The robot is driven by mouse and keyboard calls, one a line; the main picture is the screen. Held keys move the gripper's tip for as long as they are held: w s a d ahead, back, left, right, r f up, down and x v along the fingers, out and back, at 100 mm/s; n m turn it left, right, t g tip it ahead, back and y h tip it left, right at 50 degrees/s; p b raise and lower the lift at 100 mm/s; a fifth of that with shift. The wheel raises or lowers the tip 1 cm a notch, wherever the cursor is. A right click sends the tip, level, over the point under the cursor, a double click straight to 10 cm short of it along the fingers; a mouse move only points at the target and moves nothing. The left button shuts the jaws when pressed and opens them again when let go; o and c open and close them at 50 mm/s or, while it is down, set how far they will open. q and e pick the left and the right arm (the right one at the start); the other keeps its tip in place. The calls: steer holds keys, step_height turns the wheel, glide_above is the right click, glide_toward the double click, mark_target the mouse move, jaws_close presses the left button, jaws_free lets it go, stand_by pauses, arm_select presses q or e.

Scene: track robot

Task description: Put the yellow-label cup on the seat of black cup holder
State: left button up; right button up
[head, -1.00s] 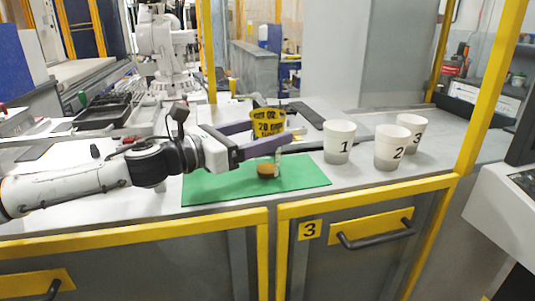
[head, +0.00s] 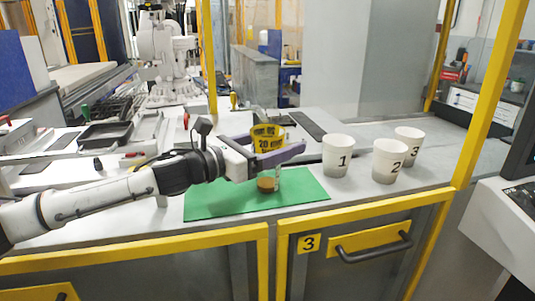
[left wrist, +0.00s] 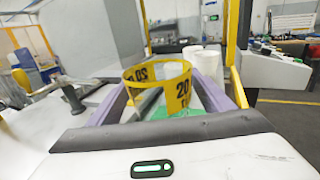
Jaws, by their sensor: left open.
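The yellow-label cup (head: 267,138) looks clear, with a yellow band marked "20". It is upright above the green mat (head: 215,202); its band also shows in the left wrist view (left wrist: 170,82). A clear vessel with brown content (head: 267,183) shows directly below the band; I cannot tell if it is the same cup. My left gripper (head: 278,148) is open, with its purple fingers on either side of the cup. Contact with the cup is unclear. I cannot pick out the black cup holder with certainty. My right gripper is out of view.
White cups marked 1 (head: 338,162), 2 (head: 388,163) and 3 (head: 410,140) stand to the right. A dark flat strip (head: 308,126) lies behind the yellow-label cup. Black trays (head: 106,134) are at the left. A yellow post (head: 487,100) rises at the right.

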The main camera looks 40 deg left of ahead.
arm_select(q)
steer(key=shift+w+d, duration=0.25)
steer(key=shift+w, duration=0.35)
steer(key=c, duration=1.2)
